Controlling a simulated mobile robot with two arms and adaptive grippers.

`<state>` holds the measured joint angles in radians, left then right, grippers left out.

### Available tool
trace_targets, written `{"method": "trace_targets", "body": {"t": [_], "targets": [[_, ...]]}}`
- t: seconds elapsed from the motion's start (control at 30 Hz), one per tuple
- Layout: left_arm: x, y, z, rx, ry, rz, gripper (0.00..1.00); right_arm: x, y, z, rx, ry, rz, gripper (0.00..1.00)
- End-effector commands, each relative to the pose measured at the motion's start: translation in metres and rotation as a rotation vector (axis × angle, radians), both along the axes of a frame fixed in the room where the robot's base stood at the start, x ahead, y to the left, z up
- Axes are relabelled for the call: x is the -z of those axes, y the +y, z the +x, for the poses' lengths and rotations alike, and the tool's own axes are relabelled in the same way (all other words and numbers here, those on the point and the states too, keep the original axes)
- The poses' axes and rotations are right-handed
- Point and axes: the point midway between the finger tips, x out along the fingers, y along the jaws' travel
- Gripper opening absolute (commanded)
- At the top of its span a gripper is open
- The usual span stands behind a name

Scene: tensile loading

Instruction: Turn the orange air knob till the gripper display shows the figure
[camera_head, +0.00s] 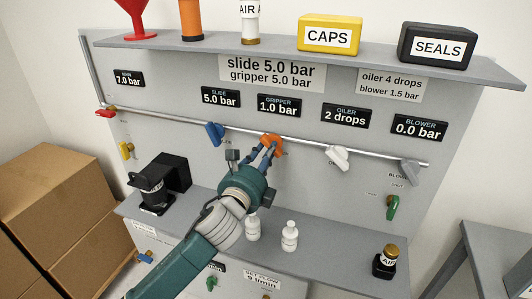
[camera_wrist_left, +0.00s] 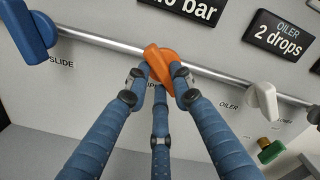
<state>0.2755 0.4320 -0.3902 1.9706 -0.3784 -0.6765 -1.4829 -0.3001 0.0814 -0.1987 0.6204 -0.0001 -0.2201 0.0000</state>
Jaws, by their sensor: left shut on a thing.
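The orange air knob (camera_head: 270,142) sits on the horizontal pipe below the gripper display (camera_head: 279,105), which reads 1.0 bar. The sign (camera_head: 272,72) above reads slide 5.0 bar, gripper 5.0 bar. My left gripper (camera_head: 268,150) is shut on the orange knob. In the left wrist view the blue fingers close around the knob (camera_wrist_left: 160,62) from both sides, with a third finger below. The knob's bar is tilted there. The display is cut off at the top of the wrist view. My right gripper is not in view.
On the same pipe are a blue slide knob (camera_head: 214,133) to the left, a white oiler knob (camera_head: 337,157) and a grey blower knob (camera_head: 409,172) to the right. White bottles (camera_head: 289,236) stand on the lower shelf under my arm. Cardboard boxes (camera_head: 50,185) stand at left.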

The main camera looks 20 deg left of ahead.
Motion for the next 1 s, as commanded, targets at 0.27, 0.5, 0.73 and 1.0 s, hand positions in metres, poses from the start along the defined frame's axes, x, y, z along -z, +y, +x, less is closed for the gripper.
{"method": "trace_targets", "body": {"t": [0.27,0.5,0.73,1.0], "targets": [[0.000,0.000,0.000,-0.001,0.004,-0.086,0.00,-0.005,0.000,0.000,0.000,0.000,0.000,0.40],[0.000,-0.001,0.000,-0.002,0.012,-0.270,0.00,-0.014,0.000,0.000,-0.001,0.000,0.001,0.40],[0.001,-0.002,0.000,-0.003,0.019,-0.489,0.00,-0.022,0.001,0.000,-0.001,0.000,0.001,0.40],[0.001,-0.003,0.000,-0.003,0.028,-0.745,0.00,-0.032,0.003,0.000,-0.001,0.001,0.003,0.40]]}}
